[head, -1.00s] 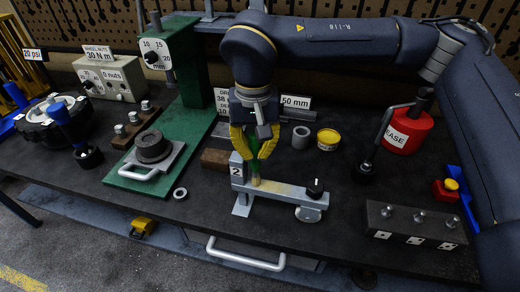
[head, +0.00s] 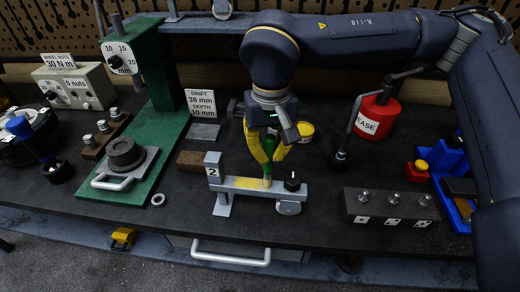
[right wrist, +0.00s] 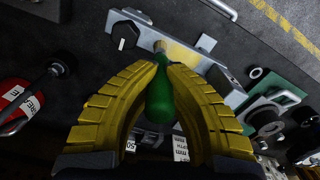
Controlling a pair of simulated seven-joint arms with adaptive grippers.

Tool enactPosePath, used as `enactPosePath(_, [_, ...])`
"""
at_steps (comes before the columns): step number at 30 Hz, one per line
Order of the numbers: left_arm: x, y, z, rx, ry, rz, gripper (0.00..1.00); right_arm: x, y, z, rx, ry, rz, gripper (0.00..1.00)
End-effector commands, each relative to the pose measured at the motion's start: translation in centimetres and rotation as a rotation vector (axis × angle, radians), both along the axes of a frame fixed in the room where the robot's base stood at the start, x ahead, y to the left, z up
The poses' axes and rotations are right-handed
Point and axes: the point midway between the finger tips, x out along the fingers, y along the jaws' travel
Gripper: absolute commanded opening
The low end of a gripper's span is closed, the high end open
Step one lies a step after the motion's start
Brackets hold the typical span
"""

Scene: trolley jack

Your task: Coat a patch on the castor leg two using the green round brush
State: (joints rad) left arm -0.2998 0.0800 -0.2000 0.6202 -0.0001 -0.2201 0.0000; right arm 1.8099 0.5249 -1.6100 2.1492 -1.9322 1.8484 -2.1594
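The castor leg (head: 238,192) is a grey bar with an upright plate marked 2 at its left end and a black knob at its right. A yellow strip (head: 245,183) lies along its top. My right gripper (head: 268,158) has its yellow fingers shut on the green round brush (head: 268,171), which points down at the leg's top, right of the strip's middle. In the right wrist view the brush (right wrist: 160,100) is between the fingers, with its pale bristle end at the leg (right wrist: 140,35). I cannot tell whether the bristles touch. My left gripper is out of view.
A red grease can (head: 377,118) and a grey block with several studs (head: 390,206) stand to the right. The green press base (head: 130,150) is to the left. Bare bench lies in front of the leg.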

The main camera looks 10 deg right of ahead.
Motion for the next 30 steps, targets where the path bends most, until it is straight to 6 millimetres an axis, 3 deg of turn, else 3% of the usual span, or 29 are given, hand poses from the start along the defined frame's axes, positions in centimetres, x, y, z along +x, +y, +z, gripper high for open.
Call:
enactPosePath(5, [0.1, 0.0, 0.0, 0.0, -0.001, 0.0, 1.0, -0.2, -0.8, 0.3, -0.002, -0.001, 0.005, 0.0])
enactPosePath(8, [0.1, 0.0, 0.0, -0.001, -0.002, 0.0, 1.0, -0.3, -0.9, 2.5, -0.001, -0.003, 0.002, 0.0])
enactPosePath(24, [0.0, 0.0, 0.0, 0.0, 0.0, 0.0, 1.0, -0.4, -1.4, 7.3, 0.001, -0.002, -0.009, 0.0])
enactPosePath(30, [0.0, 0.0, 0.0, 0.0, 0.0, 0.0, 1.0, -0.4, -1.5, 8.2, 0.0, 0.0, -0.012, 0.0])
